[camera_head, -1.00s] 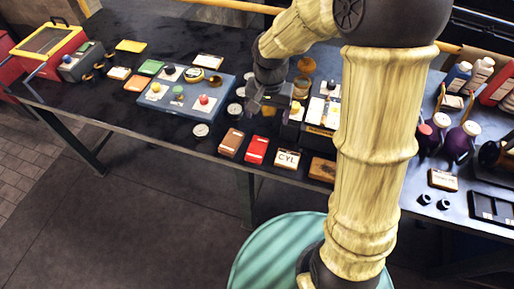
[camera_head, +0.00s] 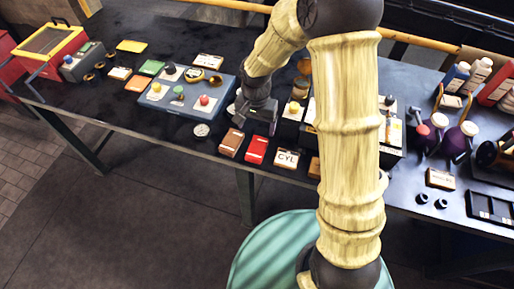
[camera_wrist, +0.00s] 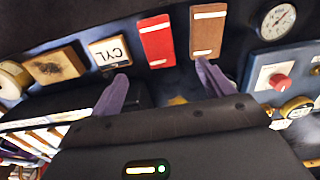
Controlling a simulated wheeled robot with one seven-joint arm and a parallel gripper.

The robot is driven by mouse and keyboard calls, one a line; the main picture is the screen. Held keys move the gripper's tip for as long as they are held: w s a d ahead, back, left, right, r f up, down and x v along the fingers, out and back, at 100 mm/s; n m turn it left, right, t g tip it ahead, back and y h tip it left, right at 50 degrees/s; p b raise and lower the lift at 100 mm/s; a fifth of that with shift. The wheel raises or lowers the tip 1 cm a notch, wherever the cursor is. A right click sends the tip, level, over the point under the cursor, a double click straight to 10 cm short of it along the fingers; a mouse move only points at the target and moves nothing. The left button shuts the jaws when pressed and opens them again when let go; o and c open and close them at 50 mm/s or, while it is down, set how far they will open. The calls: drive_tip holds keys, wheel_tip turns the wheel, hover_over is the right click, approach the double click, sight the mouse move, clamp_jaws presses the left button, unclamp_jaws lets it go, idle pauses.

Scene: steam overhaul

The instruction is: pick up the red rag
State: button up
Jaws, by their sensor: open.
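The red rag (camera_head: 256,150) looks like a flat red rectangle with a white stripe, lying near the front edge of the dark table. It also shows in the wrist view (camera_wrist: 157,43), just beyond my fingertips and between their lines. My gripper (camera_wrist: 161,72) is open, with two purple fingers apart and nothing between them. In the head view my gripper (camera_head: 255,122) hangs over the table just behind the red rag. I see no contact with the rag; its height above the table is hard to tell.
A brown piece (camera_head: 231,142) lies left of the rag and a CYL card (camera_head: 286,158) right of it, both close. A blue panel (camera_head: 165,102) with coloured knobs and a round gauge (camera_head: 201,131) are to the left. Purple bottles (camera_head: 458,139) stand at right.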

hover_over(257, 147)
wheel_tip(257, 147, down, 5)
drive_tip(key=shift+w+a+f+p, duration=0.1)
drive_tip(key=shift+f+p, duration=0.1)
drive_tip(key=shift+p, duration=0.15)
drive_tip(key=shift+f, duration=0.1)
drive_tip(key=shift+f+p, duration=0.35)
drive_tip(key=shift+f, duration=0.2)
drive_tip(key=shift+f+p, duration=0.5)
drive_tip(key=shift+f, duration=1.5)
drive_tip(key=shift+c, duration=0.4)
drive_tip(key=c, duration=1)
